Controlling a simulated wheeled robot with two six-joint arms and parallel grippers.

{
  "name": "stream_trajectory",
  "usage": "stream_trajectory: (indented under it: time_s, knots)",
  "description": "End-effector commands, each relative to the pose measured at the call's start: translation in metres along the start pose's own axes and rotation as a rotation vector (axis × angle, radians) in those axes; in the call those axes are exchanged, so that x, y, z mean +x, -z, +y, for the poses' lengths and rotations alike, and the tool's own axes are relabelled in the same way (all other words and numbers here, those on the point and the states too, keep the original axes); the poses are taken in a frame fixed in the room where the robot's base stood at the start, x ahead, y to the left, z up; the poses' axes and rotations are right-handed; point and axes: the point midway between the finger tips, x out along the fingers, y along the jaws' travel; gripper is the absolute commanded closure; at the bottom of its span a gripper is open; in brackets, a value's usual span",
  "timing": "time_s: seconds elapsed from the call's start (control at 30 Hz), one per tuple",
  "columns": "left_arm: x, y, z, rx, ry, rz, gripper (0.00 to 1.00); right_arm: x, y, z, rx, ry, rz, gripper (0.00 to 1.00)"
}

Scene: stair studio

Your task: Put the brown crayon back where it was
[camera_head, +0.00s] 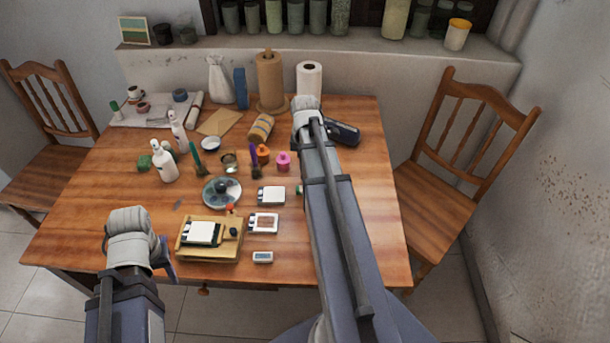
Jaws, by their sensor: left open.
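I cannot pick out a brown crayon at this size. My left gripper (166,259) is open at the near left of the wooden table (365,235). Only a dark bluish finger part shows beside the wrist, left of a yellowish wooden tray (208,257). Nothing is visibly held in it. On the tray lie a white-and-black box (201,233) and small dark items. My right arm reaches from the bottom far across the table. Its gripper does not show, and the arm hides part of the table's right side.
White bottles (164,163), brushes (197,160), a round palette (222,192), paint jars (283,161) and small white boxes (271,195) crowd the middle. A brown paper roll (270,82) stands behind. Chairs stand left (50,130) and right (452,160). The table's right edge is clear.

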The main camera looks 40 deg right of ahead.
Motion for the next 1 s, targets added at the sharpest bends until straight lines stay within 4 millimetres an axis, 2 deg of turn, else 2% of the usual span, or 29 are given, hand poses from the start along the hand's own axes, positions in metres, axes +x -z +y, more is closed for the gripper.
stream_trajectory:
  time_s: [0.03, 0.1, 0.37, 0.53, 0.57, 0.6, 0.67, 1.0]
  knots:
    - [0.0135, 0.0008, 0.0013, 0.0, 0.0, 0.0, 0.5, 0.0135, 0.0001, 0.0001, 0.0, 0.0, 0.0, 0.91]
    - [0.0184, 0.0011, 0.0018, 0.0, 0.0, 0.0, 0.5, 0.0185, 0.0001, 0.0, 0.0, 0.0, 0.0, 0.91]
    - [0.016, 0.0009, 0.0015, 0.0, 0.0, 0.0, 0.5, 0.0161, 0.0, 0.0, 0.0, 0.0, 0.0, 0.91]
    - [0.0211, 0.0012, 0.002, 0.0, 0.0, 0.0, 0.5, 0.0213, 0.0001, 0.0, 0.0, 0.0, 0.0, 0.91]
    - [0.0199, 0.0012, 0.0019, 0.0, 0.0, 0.0, 0.5, 0.02, 0.0001, 0.0, 0.0, 0.0, 0.0, 0.44]
    - [0.0193, 0.0011, 0.0018, 0.0, 0.0, 0.0, 0.5, 0.0194, 0.0001, 0.0, 0.0, 0.0, 0.0, 0.4]
    - [0.0193, 0.0011, 0.0019, 0.0, 0.0, 0.0, 0.5, 0.0194, 0.0001, 0.0, 0.0, 0.0, 0.0, 0.34]
    - [0.0171, 0.001, 0.0016, 0.0, 0.0, 0.0, 0.5, 0.0172, 0.0, 0.0, 0.0, 0.0, 0.0, 0.34]
